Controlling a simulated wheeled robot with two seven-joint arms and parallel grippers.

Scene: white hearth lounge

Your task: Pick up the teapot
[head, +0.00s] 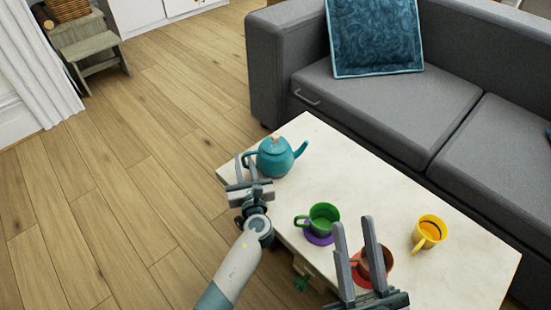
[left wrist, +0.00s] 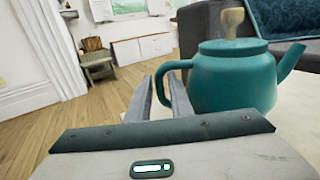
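The teal teapot (head: 275,157) stands upright on the white table, near its far left corner, with its spout to the right and a light wooden knob on its lid. It is large in the left wrist view (left wrist: 232,82), its handle toward my left gripper. My left gripper (head: 246,168) is at the handle side. Its fingers (left wrist: 161,88) are apart, with part of the handle showing between their tips; I cannot tell whether they touch it. My right gripper (head: 356,222) is open and empty, above the table's near side, partly covering a reddish-brown cup.
On the white table (head: 400,208) stand a green cup (head: 323,215) on a purple saucer (head: 318,239), the reddish-brown cup (head: 385,259) and a yellow cup (head: 429,232). A grey sofa (head: 385,105) stands behind the table. Wooden floor (head: 150,150) is clear at the left.

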